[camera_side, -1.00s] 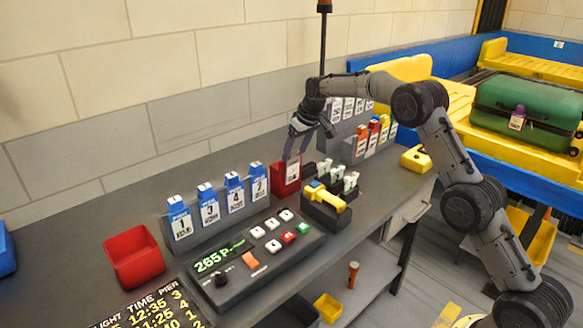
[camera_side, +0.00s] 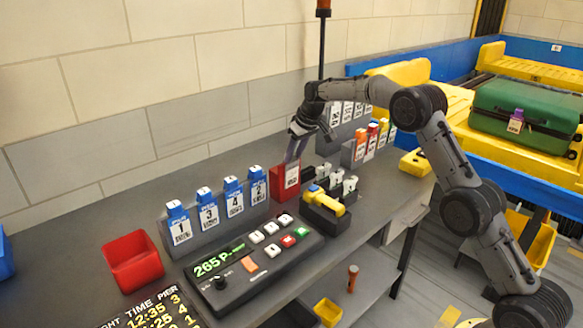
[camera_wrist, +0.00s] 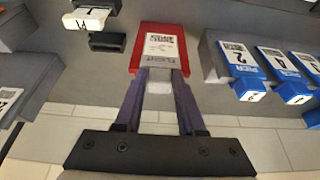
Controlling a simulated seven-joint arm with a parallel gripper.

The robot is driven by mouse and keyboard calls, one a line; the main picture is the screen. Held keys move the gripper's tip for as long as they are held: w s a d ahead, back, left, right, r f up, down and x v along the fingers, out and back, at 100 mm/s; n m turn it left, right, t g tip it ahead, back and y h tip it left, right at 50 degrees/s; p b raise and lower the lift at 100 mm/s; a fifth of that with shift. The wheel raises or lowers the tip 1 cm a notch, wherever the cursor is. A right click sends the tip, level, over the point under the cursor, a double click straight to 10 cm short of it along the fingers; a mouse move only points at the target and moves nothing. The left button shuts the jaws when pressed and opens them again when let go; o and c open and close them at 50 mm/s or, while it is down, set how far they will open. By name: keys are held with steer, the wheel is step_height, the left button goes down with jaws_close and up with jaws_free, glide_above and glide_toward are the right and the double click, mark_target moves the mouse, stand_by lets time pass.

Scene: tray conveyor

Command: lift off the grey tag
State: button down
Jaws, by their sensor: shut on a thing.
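In the wrist view, my gripper (camera_wrist: 158,82) is shut on a pale grey tab at the head of a tag. This looks like the grey tag (camera_wrist: 160,50). Its white printed label lies against a red holder (camera_wrist: 135,40); I cannot tell whether its foot is still inside. In the side view, my gripper (camera_side: 293,158) points down with its purple-grey fingers just above the red holder (camera_side: 279,186). The white label (camera_side: 292,175) shows at the holder's front. The tab between the fingers is mostly hidden there.
A rack of blue tags (camera_side: 207,210) stands left of the red holder. Black and white tags (camera_side: 335,180) and a yellow-handled tool (camera_side: 325,203) stand close on its right. A control panel (camera_side: 255,262) is in front. A red bin (camera_side: 134,262) is at left.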

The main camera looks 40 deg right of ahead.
steer(key=shift+r, duration=0.15)
step_height(320, 180, up, 12)
steer(key=s, duration=1.5)
stand_by(0.3)
steer(key=shift+w, duration=0.1)
